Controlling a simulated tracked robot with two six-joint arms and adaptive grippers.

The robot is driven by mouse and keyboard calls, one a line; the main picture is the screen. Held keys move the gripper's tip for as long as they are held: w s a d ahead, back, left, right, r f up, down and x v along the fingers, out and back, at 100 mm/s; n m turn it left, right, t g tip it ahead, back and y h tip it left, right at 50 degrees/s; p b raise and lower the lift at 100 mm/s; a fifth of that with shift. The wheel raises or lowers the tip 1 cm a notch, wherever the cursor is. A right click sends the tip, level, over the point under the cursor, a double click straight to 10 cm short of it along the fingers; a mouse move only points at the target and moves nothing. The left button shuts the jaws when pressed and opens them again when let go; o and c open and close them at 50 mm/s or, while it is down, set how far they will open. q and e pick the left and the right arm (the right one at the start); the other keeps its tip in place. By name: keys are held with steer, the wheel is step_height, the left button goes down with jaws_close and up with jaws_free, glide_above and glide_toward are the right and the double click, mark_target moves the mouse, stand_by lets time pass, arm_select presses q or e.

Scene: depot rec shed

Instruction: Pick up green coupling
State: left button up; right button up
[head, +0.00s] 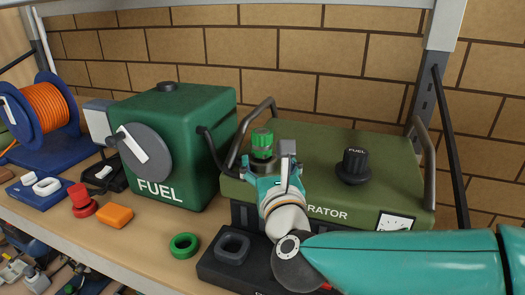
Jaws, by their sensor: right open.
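A ribbed green cylinder (262,142), which looks like the green coupling, stands upright on top of the olive generator (325,170). A lower green ring (184,246) lies flat on the shelf in front of the fuel box. My right gripper (267,158) reaches in from the right over the generator's front edge. Its fingers are apart, one to each side of the ribbed green piece in the picture, and they hide its lower part. I cannot tell whether they touch it. My left gripper is not in view.
A green fuel box (180,140) with a grey disc stands left of the generator. A black FUEL cap (353,165) and a handle (424,160) stand on the generator's right. Red (80,200) and orange (115,215) pieces and a cable reel (45,115) lie left.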

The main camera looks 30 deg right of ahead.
mark_target(264, 151)
steer(key=x, duration=0.3)
steer(key=shift+d, duration=0.1)
steer(key=p+x, duration=0.1)
steer(key=x, duration=0.1)
steer(key=p+x, duration=0.1)
steer(key=x, duration=0.1)
steer(key=shift+w+f+p, duration=0.25)
steer(key=shift+p, duration=0.15)
steer(key=shift+w+d+f, duration=0.1)
steer(key=shift+w+d, duration=0.05)
steer(key=shift+w, duration=0.3)
steer(key=c, duration=1.3)
steer(key=shift+c, duration=0.2)
step_height(264, 151, up, 10)
steer(key=shift+r, duration=0.1)
